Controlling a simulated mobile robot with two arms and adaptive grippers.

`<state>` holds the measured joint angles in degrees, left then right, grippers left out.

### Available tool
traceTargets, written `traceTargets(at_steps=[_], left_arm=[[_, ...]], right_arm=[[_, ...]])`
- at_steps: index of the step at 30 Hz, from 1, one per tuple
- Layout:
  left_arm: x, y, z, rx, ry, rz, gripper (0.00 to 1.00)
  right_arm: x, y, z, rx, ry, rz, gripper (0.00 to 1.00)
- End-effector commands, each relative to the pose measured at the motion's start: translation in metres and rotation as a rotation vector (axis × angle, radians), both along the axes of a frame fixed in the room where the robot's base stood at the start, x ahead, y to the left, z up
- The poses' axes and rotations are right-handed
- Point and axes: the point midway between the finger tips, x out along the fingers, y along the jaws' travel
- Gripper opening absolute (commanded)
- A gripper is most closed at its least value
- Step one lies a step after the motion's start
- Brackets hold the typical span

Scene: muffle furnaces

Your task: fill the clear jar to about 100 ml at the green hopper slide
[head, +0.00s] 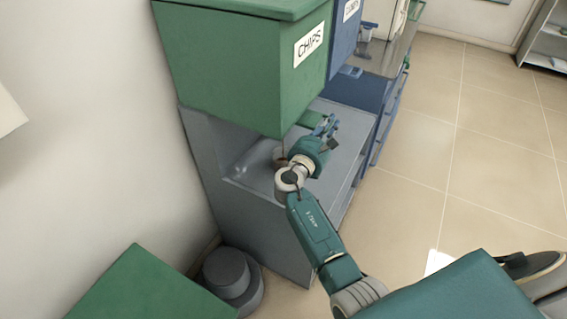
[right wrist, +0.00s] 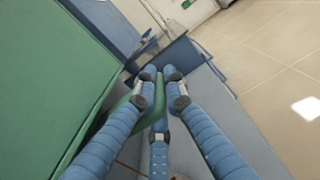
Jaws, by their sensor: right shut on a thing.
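The green hopper (head: 245,65) with the CHIPS label hangs over a grey stand; its wall fills the left of the right wrist view (right wrist: 45,65). Its green slide (head: 311,118) sticks out under the hopper's right side. My right gripper (head: 327,126) is at the slide, its blue fingers closed together on the green piece (right wrist: 122,108) in the right wrist view. A small brownish thing (head: 279,157) shows under the hopper, partly behind my right wrist; I cannot tell whether it is the clear jar or its contents. My left gripper is not in view.
The grey stand (head: 255,215) has a recessed shelf under the hopper. A blue hopper (head: 343,40) stands behind it. Grey round weights or cans (head: 228,272) sit on the floor at the left. The tiled floor (head: 480,150) at the right is open.

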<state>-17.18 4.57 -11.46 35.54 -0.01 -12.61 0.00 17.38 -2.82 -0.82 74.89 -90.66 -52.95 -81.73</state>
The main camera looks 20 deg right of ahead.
Motion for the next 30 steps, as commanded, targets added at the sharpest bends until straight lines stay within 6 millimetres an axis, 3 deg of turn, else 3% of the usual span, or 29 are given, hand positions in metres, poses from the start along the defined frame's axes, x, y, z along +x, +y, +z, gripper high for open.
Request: traceTargets(at_steps=[6,13,15,17,26,30], left_arm=[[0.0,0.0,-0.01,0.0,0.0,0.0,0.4],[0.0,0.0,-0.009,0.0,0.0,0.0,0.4],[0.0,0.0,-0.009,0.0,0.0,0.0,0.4],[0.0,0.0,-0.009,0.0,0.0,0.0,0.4],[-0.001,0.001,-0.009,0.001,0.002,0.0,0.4],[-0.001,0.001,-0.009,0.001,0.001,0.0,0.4]], right_arm=[[0.013,0.011,-0.001,0.001,-0.002,0.004,0.0],[0.015,0.013,0.001,0.001,-0.002,0.005,0.0],[0.015,0.013,0.001,0.001,-0.002,0.006,0.19],[0.015,0.013,0.001,0.0,-0.002,0.006,0.31],[0.014,0.013,0.0,0.0,-0.001,0.003,0.32],[0.006,0.023,-0.001,0.002,0.001,0.005,0.32]])
